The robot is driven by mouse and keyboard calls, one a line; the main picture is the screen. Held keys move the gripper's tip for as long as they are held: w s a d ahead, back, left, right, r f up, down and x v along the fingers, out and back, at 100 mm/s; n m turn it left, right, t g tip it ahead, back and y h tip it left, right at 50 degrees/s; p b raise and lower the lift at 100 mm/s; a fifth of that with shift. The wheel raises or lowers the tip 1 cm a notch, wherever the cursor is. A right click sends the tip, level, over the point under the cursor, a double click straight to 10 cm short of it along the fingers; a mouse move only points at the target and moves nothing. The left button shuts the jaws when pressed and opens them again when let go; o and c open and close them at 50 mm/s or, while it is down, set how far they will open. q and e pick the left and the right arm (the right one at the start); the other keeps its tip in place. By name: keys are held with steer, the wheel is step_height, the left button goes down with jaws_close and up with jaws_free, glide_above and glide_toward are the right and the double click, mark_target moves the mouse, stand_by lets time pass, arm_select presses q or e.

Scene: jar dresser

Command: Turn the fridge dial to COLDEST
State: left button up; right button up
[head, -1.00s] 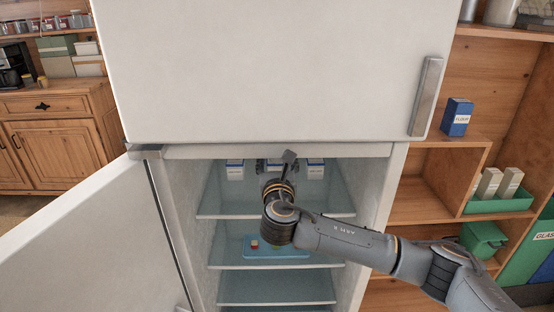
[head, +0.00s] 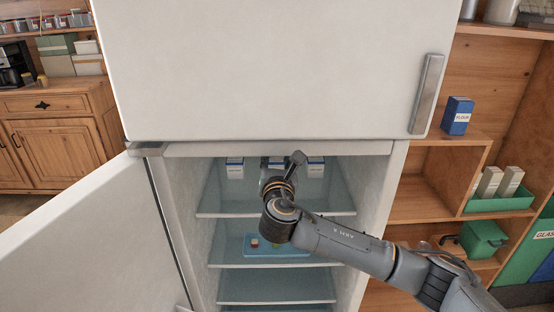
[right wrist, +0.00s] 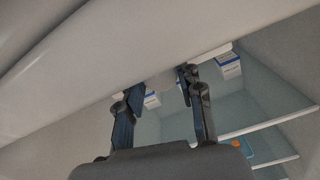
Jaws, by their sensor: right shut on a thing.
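The fridge (head: 250,70) stands in front of me with its lower door (head: 90,235) open to the left. My right gripper (head: 273,164) reaches into the top of the lower compartment, just under the upper door. In the right wrist view the fingers (right wrist: 160,87) are closed around a pale, rounded knob, the dial (right wrist: 162,84). In the head view my wrist and gripper hide the dial. Its markings and pointer cannot be read in either view. My left gripper is not in view.
Blue-and-white cartons (head: 235,168) (head: 316,168) stand on the top shelf either side of my gripper. A blue tray (head: 290,252) sits on a lower shelf. The fridge's right wall (head: 385,215) is close to my forearm. Wooden shelves (head: 425,195) stand at the right.

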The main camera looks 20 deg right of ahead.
steer(key=m+b, duration=0.1)
steer(key=m, duration=0.4)
steer(key=shift+m, duration=0.4)
steer(key=shift+m+b, duration=0.4)
steer(key=shift+m, duration=1.8)
steer(key=o, duration=1.2)
steer(key=shift+r, duration=0.1)
steer(key=shift+r, duration=0.15)
steer(key=shift+s+a, duration=0.25)
steer(key=shift+s, duration=0.2)
steer(key=v, duration=0.7)
steer(key=shift+d+f, duration=0.1)
steer(key=shift+f, duration=0.1)
